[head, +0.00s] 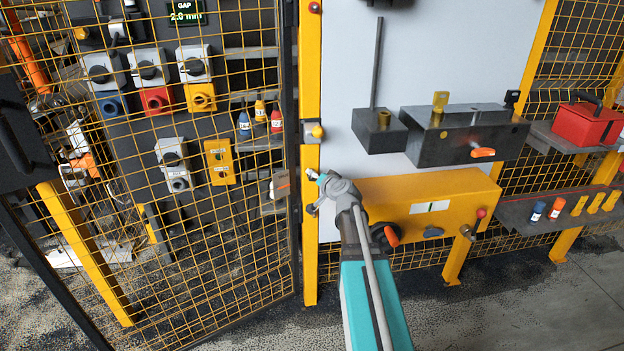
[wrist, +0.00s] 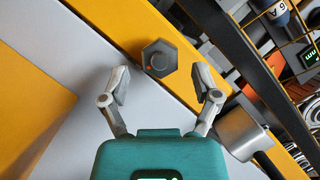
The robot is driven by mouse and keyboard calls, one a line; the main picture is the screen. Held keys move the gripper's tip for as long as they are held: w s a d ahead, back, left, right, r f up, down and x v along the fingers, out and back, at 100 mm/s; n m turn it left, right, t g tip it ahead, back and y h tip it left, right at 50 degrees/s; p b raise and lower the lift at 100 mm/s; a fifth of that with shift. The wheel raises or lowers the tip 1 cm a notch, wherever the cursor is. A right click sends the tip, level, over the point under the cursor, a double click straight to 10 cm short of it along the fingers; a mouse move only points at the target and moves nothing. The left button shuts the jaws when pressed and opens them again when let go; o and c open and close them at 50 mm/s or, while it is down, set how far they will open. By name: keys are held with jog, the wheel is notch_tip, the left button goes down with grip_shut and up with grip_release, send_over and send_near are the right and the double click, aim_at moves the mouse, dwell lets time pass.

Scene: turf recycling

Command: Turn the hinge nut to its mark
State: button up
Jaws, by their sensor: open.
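The hinge nut (wrist: 159,58) is a dark grey hexagonal nut on the yellow post (wrist: 120,38), with a curved mark and a small orange spot on its face. My gripper (wrist: 160,76) is open and empty. Its two fingers stand one to each side of the nut, with the nut centred just ahead of the tips; I see no contact. In the head view my gripper (head: 312,192) is at the yellow post (head: 311,100) beside the mesh gate, and the nut cannot be made out there.
A lit display (head: 187,13) reads GAP 2.0 mm. The yellow mesh gate (head: 230,255) is left of the post. A yellow beam (head: 440,188) and a dark grey box (head: 460,125) are to the right. A grey cylindrical part (wrist: 243,133) is right of my gripper.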

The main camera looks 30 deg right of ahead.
jog(key=shift+b+x, duration=0.3)
jog(key=shift+x, duration=1.15)
jog(key=shift+a, duration=0.1)
grip_shut()
